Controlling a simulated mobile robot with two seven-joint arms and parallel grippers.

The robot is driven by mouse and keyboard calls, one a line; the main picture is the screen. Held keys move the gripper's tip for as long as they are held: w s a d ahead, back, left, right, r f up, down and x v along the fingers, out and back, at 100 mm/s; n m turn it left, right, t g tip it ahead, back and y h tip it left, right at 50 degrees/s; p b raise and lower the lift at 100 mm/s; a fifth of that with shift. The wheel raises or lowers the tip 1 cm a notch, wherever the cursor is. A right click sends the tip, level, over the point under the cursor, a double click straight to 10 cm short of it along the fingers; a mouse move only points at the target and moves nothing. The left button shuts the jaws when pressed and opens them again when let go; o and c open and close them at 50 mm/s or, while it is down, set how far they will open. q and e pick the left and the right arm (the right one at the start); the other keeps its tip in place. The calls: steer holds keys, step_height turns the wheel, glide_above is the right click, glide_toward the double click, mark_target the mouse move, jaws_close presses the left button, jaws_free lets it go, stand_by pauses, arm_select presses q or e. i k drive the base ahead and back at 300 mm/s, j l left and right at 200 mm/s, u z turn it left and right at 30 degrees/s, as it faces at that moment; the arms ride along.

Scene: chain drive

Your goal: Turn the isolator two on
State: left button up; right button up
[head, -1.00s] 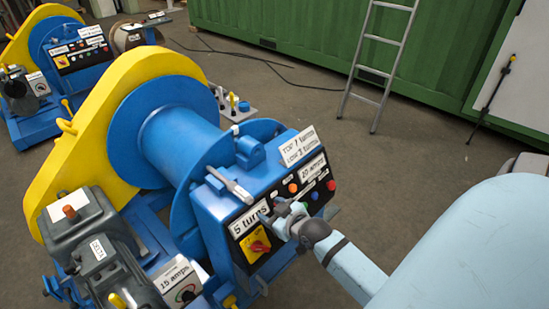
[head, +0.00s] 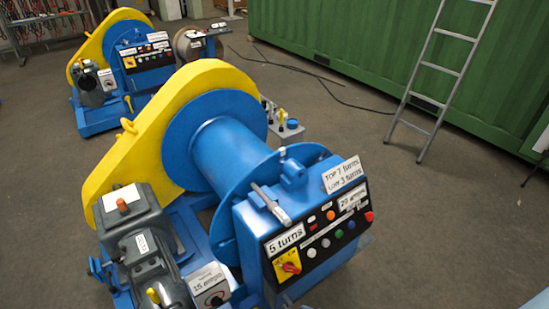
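A red rotary isolator knob (head: 290,267) sits on a yellow plate at the lower left of the near winch's black control panel (head: 325,236). Its exact angle is too small to tell. A second yellow isolator plate (head: 130,62) is on the far winch's panel; its knob is too small to read. No label shows which one is isolator two.
The near blue winch drum (head: 228,150) has a yellow chain guard (head: 110,170) and a grey motor (head: 135,235). A ladder (head: 445,75) leans on a green container (head: 350,50). A black cable (head: 330,88) lies on the floor. Floor right of the near winch is clear.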

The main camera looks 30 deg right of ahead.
mark_target(289, 266)
steer(key=z, duration=1)
steer(key=j+u, duration=0.15)
steer(key=j, duration=0.3)
steer(key=i+j+u, duration=0.1)
steer(key=j, duration=0.35)
